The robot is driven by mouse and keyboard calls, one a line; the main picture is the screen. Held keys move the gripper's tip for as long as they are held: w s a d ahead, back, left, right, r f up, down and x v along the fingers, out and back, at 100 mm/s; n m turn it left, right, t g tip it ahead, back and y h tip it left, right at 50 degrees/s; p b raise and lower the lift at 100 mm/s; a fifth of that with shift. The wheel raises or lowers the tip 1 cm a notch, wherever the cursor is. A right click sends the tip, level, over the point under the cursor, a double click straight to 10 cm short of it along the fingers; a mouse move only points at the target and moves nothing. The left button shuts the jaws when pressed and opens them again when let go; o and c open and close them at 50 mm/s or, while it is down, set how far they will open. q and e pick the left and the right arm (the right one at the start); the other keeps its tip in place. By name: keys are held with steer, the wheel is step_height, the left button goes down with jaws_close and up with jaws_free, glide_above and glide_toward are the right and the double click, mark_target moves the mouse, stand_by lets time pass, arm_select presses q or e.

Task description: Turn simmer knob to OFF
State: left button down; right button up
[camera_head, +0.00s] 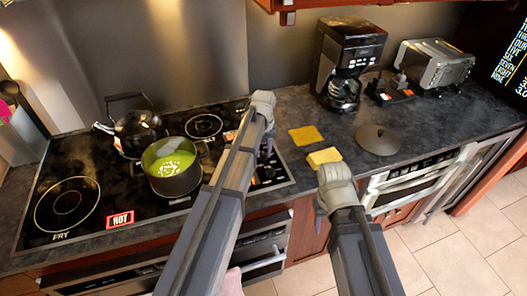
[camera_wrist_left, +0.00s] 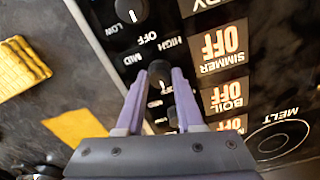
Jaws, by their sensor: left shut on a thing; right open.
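My left gripper (camera_head: 263,105) reaches over the right side of the stove's control strip. In the left wrist view its two purple-grey fingers (camera_wrist_left: 158,82) are closed on the sides of a black knob (camera_wrist_left: 159,70). HIGH, MID and LOW markings surround that knob, and it sits beside the SIMMER label (camera_wrist_left: 221,48), which reads OFF in orange. A BOIL label (camera_wrist_left: 225,96) below also reads OFF. Another black knob (camera_wrist_left: 131,9) is above, its white mark near OFF. In the head view my left arm hides most of the knobs. My right gripper (camera_head: 336,185) is open and empty over the counter's front edge.
A pot with green contents (camera_head: 172,178) and a black kettle (camera_head: 137,131) stand on the stove. A red HOT sign (camera_head: 120,219) is lit. A yellow sponge (camera_head: 324,156), a yellow cloth (camera_head: 306,135), a lid (camera_head: 377,140) and a coffee maker (camera_head: 348,58) are right of the stove.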

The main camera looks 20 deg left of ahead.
mark_target(263, 154)
stand_by(0.5)
arm_select(q)
steer(key=c, duration=0.5)
jaws_free()
steer(key=shift+c, duration=0.2)
steer(key=shift+r, duration=0.15)
step_height(263, 154, up, 8)
steer(key=p, duration=0.8)
steer(key=shift+f, duration=0.2)
